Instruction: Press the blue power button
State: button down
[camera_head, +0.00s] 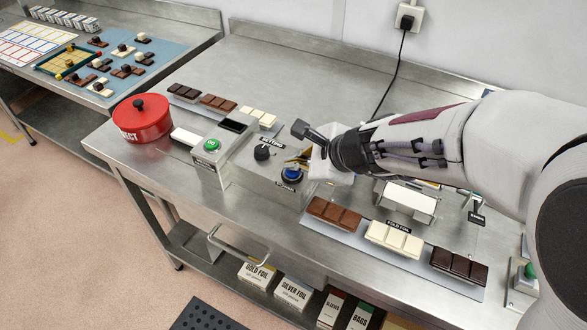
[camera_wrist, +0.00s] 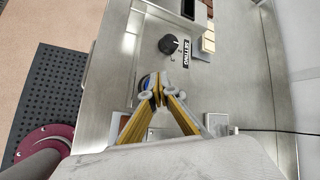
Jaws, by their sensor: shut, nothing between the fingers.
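The blue power button (camera_head: 292,174) sits in a dark ring on top of a grey metal machine box (camera_head: 262,178), with a small label in front of it. My gripper (camera_head: 300,160) is shut and empty, its yellow fingers just above and behind the button in the head view. In the wrist view the closed fingertips (camera_wrist: 156,92) cover most of the button, and only a blue sliver (camera_wrist: 145,82) shows at their left. I cannot tell whether the tips touch it.
A black setting knob (camera_head: 262,153) stands beside the button. A green button (camera_head: 212,145) is on a unit to the left, near a red reject pot (camera_head: 142,119). Chocolate bars lie on a tray (camera_head: 347,236) in front and on a strip behind. A black cable (camera_head: 393,75) runs to the wall.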

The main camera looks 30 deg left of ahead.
aim_at(294, 173)
jog(key=shift+r, duration=0.2)
dwell(0.3)
jog(key=shift+r, duration=2.95)
